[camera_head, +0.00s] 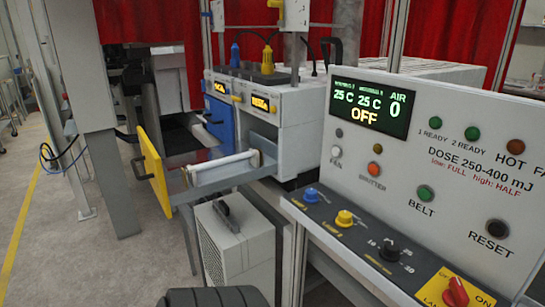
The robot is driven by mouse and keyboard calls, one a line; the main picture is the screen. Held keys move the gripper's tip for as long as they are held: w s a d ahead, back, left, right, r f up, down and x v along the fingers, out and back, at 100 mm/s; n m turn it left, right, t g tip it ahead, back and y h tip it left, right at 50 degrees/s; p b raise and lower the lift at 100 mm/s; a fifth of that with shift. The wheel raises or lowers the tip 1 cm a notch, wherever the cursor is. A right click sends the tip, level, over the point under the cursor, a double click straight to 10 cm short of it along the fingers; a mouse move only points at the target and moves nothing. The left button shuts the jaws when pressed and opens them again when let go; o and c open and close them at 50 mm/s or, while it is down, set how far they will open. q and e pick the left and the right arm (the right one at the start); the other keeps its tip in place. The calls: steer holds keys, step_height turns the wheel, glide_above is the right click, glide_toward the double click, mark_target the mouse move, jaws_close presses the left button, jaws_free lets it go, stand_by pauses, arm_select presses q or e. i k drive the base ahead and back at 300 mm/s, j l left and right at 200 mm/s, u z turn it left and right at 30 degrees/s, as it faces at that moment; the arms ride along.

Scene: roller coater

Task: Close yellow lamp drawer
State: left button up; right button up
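The yellow lamp drawer (155,174) stands pulled out to the left from the grey machine. Its yellow front panel is upright, with a dark handle (140,168) on its outer left face. Behind the panel, the drawer's grey tray holds a pale tube-shaped lamp (222,165). The tray's right end meets the machine housing (298,125). A blue drawer front (219,121) is beside it, farther back, and looks flush with the housing. Neither of my grippers shows in the head view.
A control panel (430,160) with a display reading OFF, buttons and knobs fills the right. A grey box unit (235,245) stands below the open drawer. A metal post (85,75) rises at left. Open floor (80,260) lies left of the drawer.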

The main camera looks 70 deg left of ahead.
mark_target(168, 177)
steer(key=u, duration=0.85)
steer(key=k+u, duration=0.1)
steer(key=u, duration=0.75)
steer(key=k+u, duration=0.1)
steer(key=u, duration=1.2)
steer(key=j, duration=0.05)
